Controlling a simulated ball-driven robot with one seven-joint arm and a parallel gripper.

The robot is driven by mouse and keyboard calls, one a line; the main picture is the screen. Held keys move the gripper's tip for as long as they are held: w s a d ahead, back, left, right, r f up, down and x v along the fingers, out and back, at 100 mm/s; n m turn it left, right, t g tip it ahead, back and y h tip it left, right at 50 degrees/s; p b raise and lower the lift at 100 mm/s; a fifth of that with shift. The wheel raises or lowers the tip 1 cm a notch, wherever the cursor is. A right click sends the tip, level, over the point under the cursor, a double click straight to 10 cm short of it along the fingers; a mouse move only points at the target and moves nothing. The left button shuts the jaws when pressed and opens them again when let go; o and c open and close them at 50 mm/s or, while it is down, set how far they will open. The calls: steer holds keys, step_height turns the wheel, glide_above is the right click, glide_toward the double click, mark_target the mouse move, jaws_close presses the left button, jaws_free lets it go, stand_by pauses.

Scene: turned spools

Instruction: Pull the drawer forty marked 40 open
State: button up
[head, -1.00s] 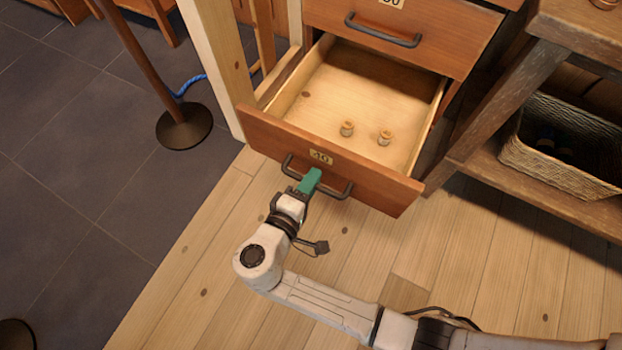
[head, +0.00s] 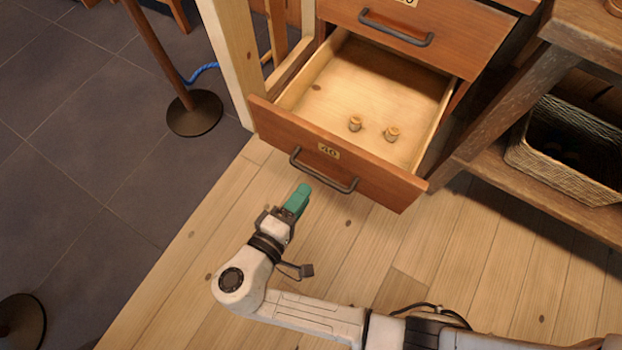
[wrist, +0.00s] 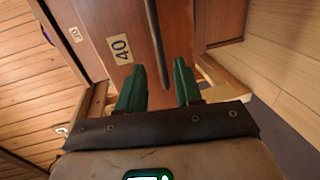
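The drawer marked 40 (head: 388,186) is pulled well out of its wooden cabinet, its inside showing. Its dark bar handle (head: 324,178) is on the front, below the 40 label (head: 328,150). My gripper (head: 298,196), with green fingers, is in front of the drawer, a little off the handle and not holding it. In the wrist view the fingers of my gripper (wrist: 159,68) are spread and empty. The handle (wrist: 158,45) lies ahead of the gap between them, and the 40 label (wrist: 120,49) is to its left.
A closed drawer (head: 440,62) is above. A wooden shelf with a wicker basket (head: 560,160) is at the right. A post with a round base (head: 195,113) stands at the left. Floor before the drawer is clear.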

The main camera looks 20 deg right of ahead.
steer(key=shift+v, duration=1.65)
